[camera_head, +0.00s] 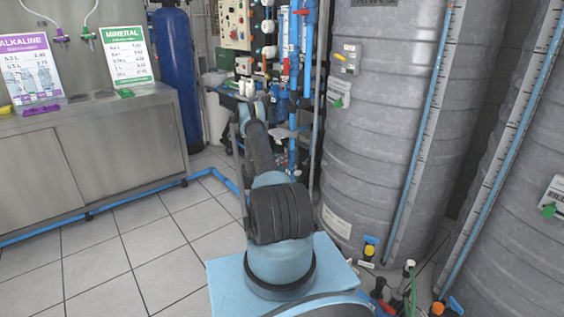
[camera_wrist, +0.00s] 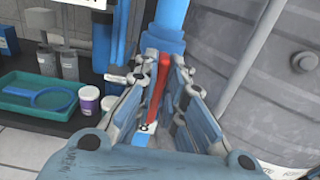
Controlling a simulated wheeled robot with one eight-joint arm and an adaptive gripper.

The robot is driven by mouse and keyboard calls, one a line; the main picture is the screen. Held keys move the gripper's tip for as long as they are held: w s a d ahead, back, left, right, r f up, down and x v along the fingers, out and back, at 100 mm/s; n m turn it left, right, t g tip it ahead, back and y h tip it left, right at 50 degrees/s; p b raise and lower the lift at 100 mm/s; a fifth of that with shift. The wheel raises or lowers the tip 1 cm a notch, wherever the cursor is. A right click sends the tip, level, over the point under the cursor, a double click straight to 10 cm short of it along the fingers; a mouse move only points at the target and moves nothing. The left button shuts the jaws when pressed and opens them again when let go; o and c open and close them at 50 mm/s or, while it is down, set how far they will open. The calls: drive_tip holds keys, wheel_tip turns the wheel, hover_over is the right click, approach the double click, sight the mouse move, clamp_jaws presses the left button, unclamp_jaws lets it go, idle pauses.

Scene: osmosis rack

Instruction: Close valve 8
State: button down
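The red valve handle (camera_wrist: 162,82) stands upright in the wrist view, in front of a blue pipe (camera_wrist: 172,20). A small white tag with an 8 (camera_wrist: 146,127) shows below it, between the fingers. My gripper (camera_wrist: 160,80) is open, with one finger on each side of the red handle. A gap shows on the left; on the right the finger is very near the handle, and I cannot tell whether it touches. In the head view my arm reaches toward the pipe rack (camera_head: 290,80), and the gripper's fingers cannot be made out there.
A large grey tank (camera_head: 375,130) stands close to the right of the rack. In the wrist view a green tray (camera_wrist: 35,105) and a white jar (camera_wrist: 88,100) lie on a dark shelf at left. A steel counter (camera_head: 90,155) stands at left, with open tiled floor before it.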

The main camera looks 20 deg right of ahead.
drive_tip(key=shift+m, duration=0.3)
drive_tip(key=m, duration=0.4)
drive_tip(key=shift+s+f, duration=0.1)
drive_tip(key=shift+s, duration=0.25)
drive_tip(key=shift+s+d+f+m, duration=0.1)
drive_tip(key=shift+s+m, duration=0.05)
drive_tip(key=shift+m, duration=0.85)
drive_tip(key=shift+s+d+f+m, duration=0.1)
drive_tip(key=shift+s+m, duration=0.05)
drive_tip(key=shift+m, duration=0.85)
drive_tip(key=c, duration=1.7)
unclamp_jaws()
drive_tip(key=shift+o, duration=0.2)
drive_tip(key=v, duration=1.2)
